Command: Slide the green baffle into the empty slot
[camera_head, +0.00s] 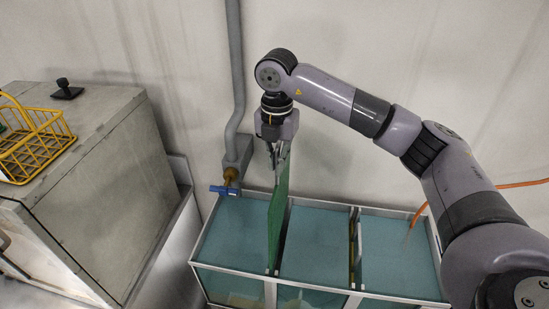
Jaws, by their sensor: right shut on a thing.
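My right gripper (274,157) is above the tank, pointing down, shut on the top of the green baffle (278,215). The baffle hangs upright, a thin panel seen nearly edge-on. Its lower part reaches down in front of the tank's left divider line (286,238); I cannot tell whether its edges sit in the guides there. The tank (325,203) has a pale metal rim and teal liquid in three bays. A second divider line (355,245) stands further right, with a dark, yellowish edge. My left gripper is not in view.
A blue-handled valve (224,190) on a grey pipe (236,80) stands at the tank's back left corner. A grey cabinet (105,190) with a yellow wire basket (33,142) is at left.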

